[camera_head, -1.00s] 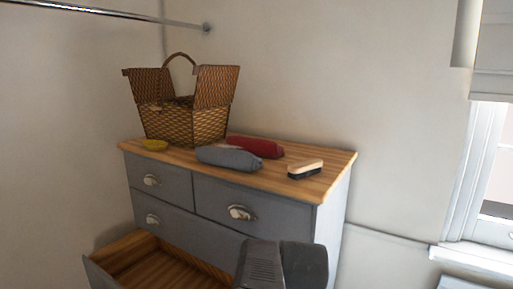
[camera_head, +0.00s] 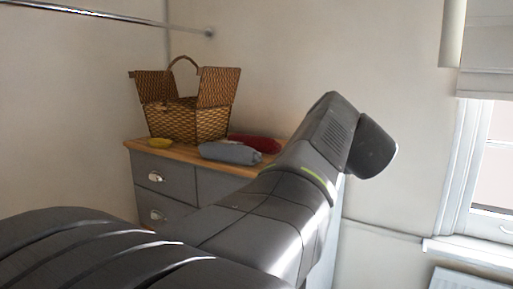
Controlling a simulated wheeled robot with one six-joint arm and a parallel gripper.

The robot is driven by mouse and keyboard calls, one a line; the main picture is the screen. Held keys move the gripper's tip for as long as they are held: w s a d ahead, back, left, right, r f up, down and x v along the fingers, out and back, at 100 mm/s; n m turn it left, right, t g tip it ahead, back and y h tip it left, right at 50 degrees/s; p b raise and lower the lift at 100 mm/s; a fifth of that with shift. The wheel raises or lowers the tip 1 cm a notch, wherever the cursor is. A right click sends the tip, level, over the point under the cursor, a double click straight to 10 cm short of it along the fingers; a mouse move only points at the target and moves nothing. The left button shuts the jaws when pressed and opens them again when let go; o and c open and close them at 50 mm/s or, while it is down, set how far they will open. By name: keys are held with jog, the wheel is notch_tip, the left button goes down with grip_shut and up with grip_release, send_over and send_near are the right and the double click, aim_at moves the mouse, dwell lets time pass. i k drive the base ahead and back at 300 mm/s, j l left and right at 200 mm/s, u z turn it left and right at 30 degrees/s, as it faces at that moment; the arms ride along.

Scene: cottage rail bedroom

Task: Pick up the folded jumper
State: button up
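Two soft folded bundles lie on top of the grey chest of drawers: a grey-blue one (camera_head: 229,153) at the front edge and a dark red one (camera_head: 256,143) just behind it to the right. Either could be the folded jumper; I cannot tell which. Both lie flat and apart from my arm in the picture, though my arm comes close to the red one's right end. My arm crosses the foreground and rises to the right. My gripper does not show.
The chest of drawers (camera_head: 165,170) stands against the wall, its right part hidden by my arm. A metal rail (camera_head: 110,14) runs at upper left. A window (camera_head: 490,170) is at right.

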aim_at(265, 145)
jog(key=k+u, duration=0.25)
jog(key=u, duration=0.15)
jog(key=k+j+u, duration=0.1)
jog(key=u, duration=0.3)
jog(key=i+l+u, duration=0.15)
jog(key=l+u, duration=0.25)
jog(key=l, duration=0.25)
jog(key=l+u, duration=0.35)
jog(key=l, duration=0.3)
jog(key=i+l, duration=0.1)
jog(key=l, duration=1.85)
jog(key=i, duration=0.05)
